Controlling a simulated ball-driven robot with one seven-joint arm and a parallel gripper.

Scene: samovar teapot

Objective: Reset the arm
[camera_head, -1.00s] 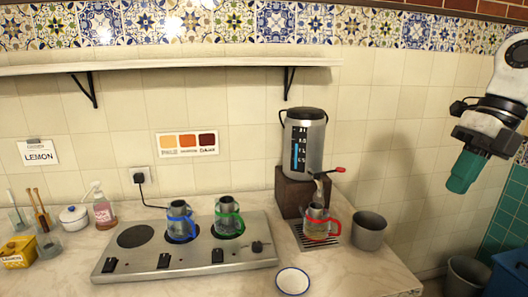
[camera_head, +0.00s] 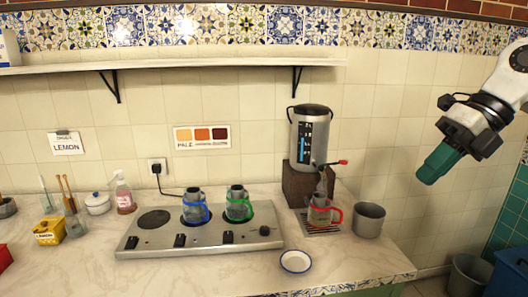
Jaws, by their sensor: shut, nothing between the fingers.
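My gripper (camera_head: 433,170) is at the upper right of the head view, with teal fingers that are shut and hold nothing. It hangs in the air, pointing down and to the left, above and right of the counter's right end, clear of everything on it. My arm reaches in from the right edge.
On the counter (camera_head: 90,265) are a stove (camera_head: 200,240) with a blue-banded pot (camera_head: 195,208) and a green-banded pot (camera_head: 238,206), a samovar (camera_head: 310,140), a red-handled glass (camera_head: 320,212), a grey cup (camera_head: 368,220) and a white bowl (camera_head: 295,262). A shelf (camera_head: 170,64) runs above.

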